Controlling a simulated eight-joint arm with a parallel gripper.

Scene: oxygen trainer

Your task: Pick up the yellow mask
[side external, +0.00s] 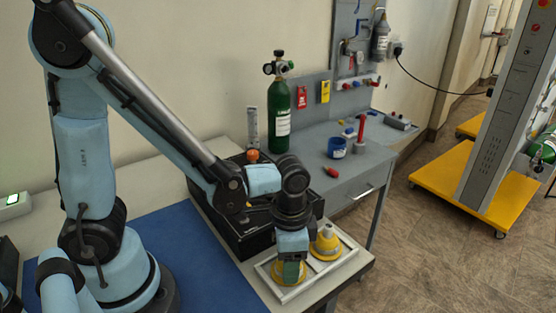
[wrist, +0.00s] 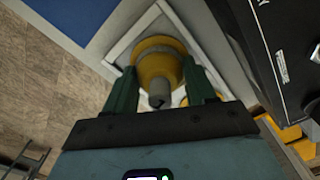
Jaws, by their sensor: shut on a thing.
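A yellow mask (side external: 277,273) with a grey spout sits at the near end of a white-rimmed tray (side external: 321,277). My gripper (side external: 291,268) reaches down over it and hides much of it. In the wrist view the mask (wrist: 160,66) lies between the two green fingers of my gripper (wrist: 159,78), which is shut on it. The mask still appears to be at the tray (wrist: 124,42); I cannot tell whether it touches the bottom.
A black case (side external: 228,222) stands close behind the tray. A green oxygen cylinder (side external: 279,105) stands at the back by the wall. A grey bench (side external: 310,155) holds a blue cup (side external: 337,148) and small tools.

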